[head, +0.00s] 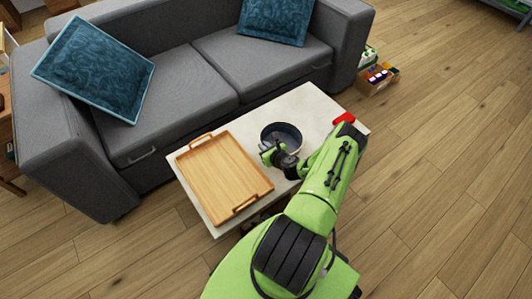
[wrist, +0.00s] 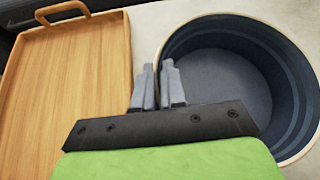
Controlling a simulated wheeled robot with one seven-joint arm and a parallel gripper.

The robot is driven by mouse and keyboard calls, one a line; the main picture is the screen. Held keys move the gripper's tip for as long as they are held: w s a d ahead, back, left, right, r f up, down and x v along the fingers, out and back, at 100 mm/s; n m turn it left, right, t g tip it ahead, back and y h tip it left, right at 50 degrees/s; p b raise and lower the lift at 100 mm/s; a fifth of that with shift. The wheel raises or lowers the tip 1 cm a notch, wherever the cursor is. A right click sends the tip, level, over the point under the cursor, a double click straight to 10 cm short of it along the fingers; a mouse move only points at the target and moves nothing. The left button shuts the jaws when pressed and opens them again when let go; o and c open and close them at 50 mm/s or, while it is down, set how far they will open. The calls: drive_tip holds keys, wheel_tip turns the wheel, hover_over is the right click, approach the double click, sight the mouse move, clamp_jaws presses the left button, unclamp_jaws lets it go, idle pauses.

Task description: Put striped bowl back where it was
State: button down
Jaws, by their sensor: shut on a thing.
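The striped bowl (head: 289,131) is dark blue inside with banded walls and a pale rim. It is upright at the coffee table (head: 312,104), to the right of the wooden tray. I cannot tell whether it rests on the top or hangs just above it. In the wrist view the bowl (wrist: 225,75) fills the right side. My gripper (head: 268,152) is at the bowl's near left edge. In the wrist view its fingers (wrist: 158,75) are close together, shut on the left rim of the bowl.
The wooden tray (head: 222,178) with two handles is empty and lies left of the bowl. A red object (head: 345,118) shows at the table's right end, partly behind my arm. A grey sofa (head: 185,80) stands behind the table. A box of items (head: 378,78) is on the floor.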

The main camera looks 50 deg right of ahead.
wheel_tip(320, 180, down, 2)
drive_tip(key=shift+f+b, duration=0.25)
drive_tip(key=shift+b, duration=0.15)
drive_tip(key=shift+r, duration=0.1)
drive_tip(key=c, duration=1.2)
unclamp_jaws()
